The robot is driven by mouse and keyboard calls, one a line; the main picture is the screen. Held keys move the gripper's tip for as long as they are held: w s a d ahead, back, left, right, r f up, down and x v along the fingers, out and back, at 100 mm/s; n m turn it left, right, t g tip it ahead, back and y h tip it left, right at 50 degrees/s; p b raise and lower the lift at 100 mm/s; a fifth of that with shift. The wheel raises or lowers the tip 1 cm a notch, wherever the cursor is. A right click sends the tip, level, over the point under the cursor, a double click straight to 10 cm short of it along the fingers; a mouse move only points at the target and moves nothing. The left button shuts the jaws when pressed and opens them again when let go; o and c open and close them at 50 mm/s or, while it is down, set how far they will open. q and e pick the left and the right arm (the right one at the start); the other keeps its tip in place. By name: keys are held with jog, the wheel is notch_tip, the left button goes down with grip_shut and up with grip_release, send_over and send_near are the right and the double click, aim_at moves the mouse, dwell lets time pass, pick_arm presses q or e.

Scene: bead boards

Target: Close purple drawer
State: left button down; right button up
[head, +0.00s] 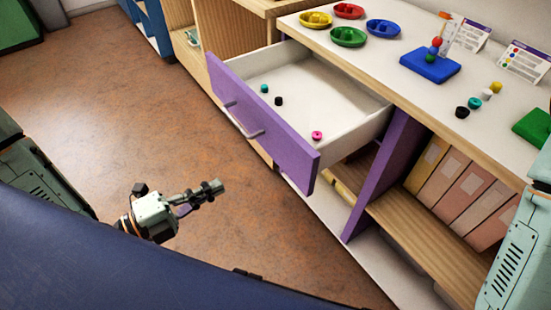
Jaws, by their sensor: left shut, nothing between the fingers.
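The purple drawer (296,160) is pulled well out from the wooden cabinet, its white interior showing. Its purple front carries a pale bar handle (243,121). Inside lie a teal bead (264,88), a black bead (278,101) and a pink bead (317,135). My left gripper (214,190) is shut and empty, over the floor in front of the drawer, to the lower left of its front panel and apart from it. My right gripper is not in view.
The countertop (390,85) holds several coloured dishes, a blue bead board (430,65), loose beads, cards and a green board (535,127). Below, an open shelf (425,228) holds folders (468,190). The brown floor (120,110) left of the drawer is clear.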

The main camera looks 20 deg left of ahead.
pick_arm(q)
jog(key=m, duration=0.1)
jog(key=b, duration=0.8)
send_near(280, 150)
jog(key=x, duration=0.4)
jog(key=shift+w+d+f, duration=0.2)
jog(key=shift+d, duration=0.2)
jog(key=shift+x, duration=0.9)
jog(key=shift+w+r, duration=0.1)
jog(key=shift+w, duration=0.1)
